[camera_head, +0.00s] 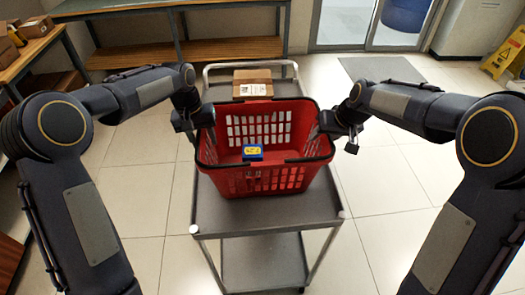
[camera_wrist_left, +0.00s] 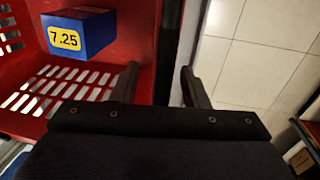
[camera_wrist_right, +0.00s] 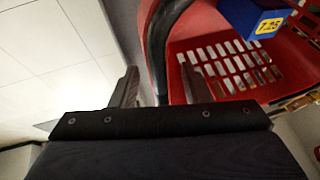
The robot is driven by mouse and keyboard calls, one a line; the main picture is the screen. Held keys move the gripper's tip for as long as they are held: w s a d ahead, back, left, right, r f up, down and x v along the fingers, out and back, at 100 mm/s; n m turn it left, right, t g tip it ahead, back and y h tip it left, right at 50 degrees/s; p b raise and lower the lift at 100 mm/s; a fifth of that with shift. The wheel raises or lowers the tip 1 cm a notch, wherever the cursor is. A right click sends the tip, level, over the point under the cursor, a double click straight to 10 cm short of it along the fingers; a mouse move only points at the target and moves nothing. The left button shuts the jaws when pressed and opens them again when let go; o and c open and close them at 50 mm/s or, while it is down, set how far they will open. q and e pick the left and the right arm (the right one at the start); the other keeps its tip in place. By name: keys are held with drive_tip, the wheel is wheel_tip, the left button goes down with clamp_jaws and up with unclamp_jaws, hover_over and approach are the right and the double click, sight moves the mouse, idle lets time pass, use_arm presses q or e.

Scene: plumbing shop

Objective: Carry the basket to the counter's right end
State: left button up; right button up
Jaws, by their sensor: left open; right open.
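The red basket (camera_head: 262,181) stands on a grey cart (camera_head: 215,212) in the head view. A small blue box (camera_head: 253,152) with a yellow label shows inside it; the label reads 7.25 in the left wrist view (camera_wrist_left: 80,32). My left gripper (camera_head: 194,128) is at the basket's left side. It is open, with its fingers on either side of the basket's side edge (camera_wrist_left: 143,35). My right gripper (camera_head: 340,135) is open at the basket's right side. A black bar of the basket (camera_wrist_right: 157,45) shows between its fingers. Whether any finger touches the basket is unclear.
A cardboard box (camera_head: 252,82) with a label lies on the cart behind the basket. A wooden-topped bench (camera_head: 180,52) stands along the back, another (camera_head: 32,52) at the left. A yellow floor sign (camera_head: 505,52) stands at the back right. Tiled floor is clear on both sides.

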use_arm(q)
clamp_jaws()
use_arm(e)
clamp_jaws()
use_arm(q)
drive_tip(key=shift+r, duration=0.15)
use_arm(e)
drive_tip(key=shift+r, duration=0.2)
